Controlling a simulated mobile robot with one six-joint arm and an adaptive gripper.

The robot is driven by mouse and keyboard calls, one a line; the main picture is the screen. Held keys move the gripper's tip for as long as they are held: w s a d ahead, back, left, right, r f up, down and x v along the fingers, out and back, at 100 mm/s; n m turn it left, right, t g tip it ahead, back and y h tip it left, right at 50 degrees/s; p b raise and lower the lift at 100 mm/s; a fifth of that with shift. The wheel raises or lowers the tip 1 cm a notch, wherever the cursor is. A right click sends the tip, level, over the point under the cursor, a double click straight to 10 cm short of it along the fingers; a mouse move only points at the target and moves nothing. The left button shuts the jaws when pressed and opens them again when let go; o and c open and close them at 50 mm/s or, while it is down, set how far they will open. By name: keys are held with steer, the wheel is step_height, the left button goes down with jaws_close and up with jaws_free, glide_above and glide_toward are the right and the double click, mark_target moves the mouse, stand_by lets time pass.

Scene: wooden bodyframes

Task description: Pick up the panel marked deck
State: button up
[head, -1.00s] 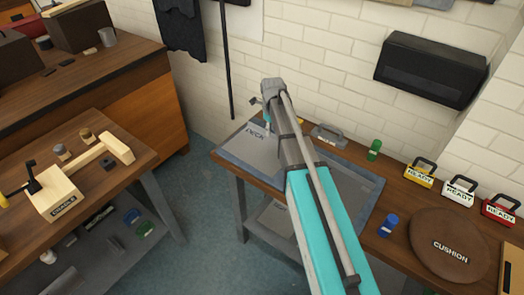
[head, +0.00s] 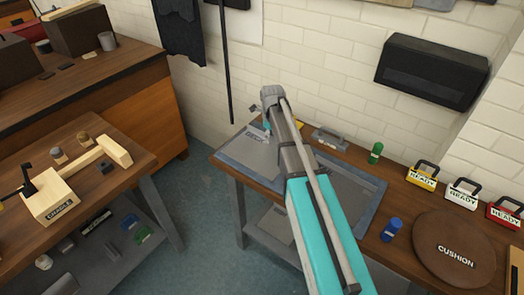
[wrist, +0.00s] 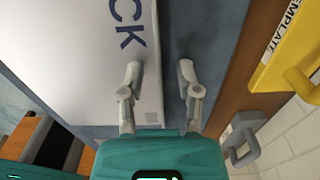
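The deck panel (head: 248,154) is a flat light-grey sheet lying at the left end of the bench mat. In the wrist view the panel (wrist: 95,60) shows large letters "CK"; the rest of its word is out of frame. My gripper (wrist: 160,72) is open, with its two fingers apart and nothing between them. The left finger is over the panel's edge strip and the right finger is over the blue-grey mat (wrist: 205,30), so the edge runs between them. In the head view my arm partly hides the gripper and panel; contact cannot be told.
A yellow template (wrist: 285,55) and a grey handle (wrist: 240,140) lie beside the gripper. The brick wall is close behind the bench.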

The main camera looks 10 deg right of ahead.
jaws_close()
steer(key=shift+r, duration=0.1)
stand_by(0.4)
step_height(320, 180, up, 3)
steer(key=p, duration=0.2)
steer(key=shift+f+p, duration=0.2)
steer(key=shift+p, duration=0.15)
steer(key=s+r+p, duration=1)
steer(key=s, duration=0.4)
steer(key=shift+a, duration=0.45)
steer(key=shift+r, duration=0.1)
